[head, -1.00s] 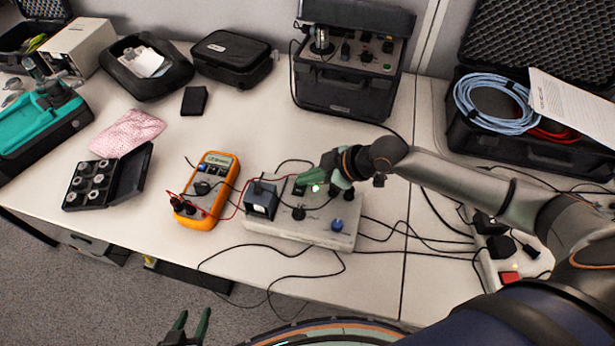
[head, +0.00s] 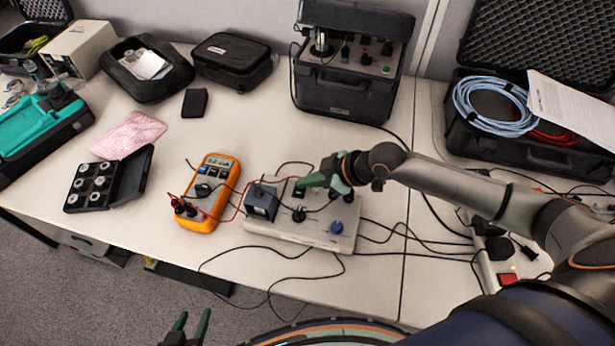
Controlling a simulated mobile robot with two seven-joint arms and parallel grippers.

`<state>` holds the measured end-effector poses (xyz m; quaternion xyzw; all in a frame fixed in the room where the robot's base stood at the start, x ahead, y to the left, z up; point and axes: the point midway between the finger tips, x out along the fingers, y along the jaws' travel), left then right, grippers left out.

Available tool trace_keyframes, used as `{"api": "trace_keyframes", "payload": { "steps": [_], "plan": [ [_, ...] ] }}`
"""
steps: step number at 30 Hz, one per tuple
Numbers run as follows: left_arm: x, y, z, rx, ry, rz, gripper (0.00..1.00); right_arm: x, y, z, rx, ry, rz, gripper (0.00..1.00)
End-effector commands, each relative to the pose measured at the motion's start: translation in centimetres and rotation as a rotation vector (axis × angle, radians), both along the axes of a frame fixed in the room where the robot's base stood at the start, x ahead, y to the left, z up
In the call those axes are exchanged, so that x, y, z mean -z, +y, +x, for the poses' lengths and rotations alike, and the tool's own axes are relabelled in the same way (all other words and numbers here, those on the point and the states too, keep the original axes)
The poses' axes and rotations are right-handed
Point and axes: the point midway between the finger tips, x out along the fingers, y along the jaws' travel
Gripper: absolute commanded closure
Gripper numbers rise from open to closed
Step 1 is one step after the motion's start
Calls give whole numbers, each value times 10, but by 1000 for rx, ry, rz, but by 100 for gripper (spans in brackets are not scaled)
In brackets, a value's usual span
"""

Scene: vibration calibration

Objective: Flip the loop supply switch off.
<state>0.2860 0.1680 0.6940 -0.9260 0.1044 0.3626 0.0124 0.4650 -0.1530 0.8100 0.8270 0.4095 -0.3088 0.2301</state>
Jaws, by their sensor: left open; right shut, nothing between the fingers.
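The loop supply box (head: 285,232) is a pale grey unit on the table, with a small meter (head: 262,201), a black knob (head: 299,214) and a blue knob (head: 337,227) on top. The fingers partly cover that area, so the switch's position and contact cannot be told. No lit green lamp shows on the box. My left gripper (head: 190,326) is open and empty, low at the front, off the table.
An orange multimeter (head: 207,194) lies left of the box, joined by red and black leads. Loose black cables lie around the box. A black case (head: 346,93) stands behind, and a power strip (head: 496,256) is at the right.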

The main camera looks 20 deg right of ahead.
Motion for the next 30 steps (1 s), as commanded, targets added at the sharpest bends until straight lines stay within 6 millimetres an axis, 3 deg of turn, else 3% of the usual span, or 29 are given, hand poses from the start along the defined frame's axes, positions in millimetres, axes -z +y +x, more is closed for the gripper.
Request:
{"api": "trace_keyframes", "payload": {
  "steps": [6,17,23,30],
  "plan": [
    [-11,0,0,0,0,0,50,1,8,-13,-7,15,-1,100],
    [-12,0,0,0,0,0,50,0,7,-12,-5,10,1,100],
    [-29,0,0,0,1,0,50,-17,9,-12,-3,9,1,100],
    [-66,0,0,0,1,0,50,-49,14,-13,-1,12,1,100]
  ]
}}
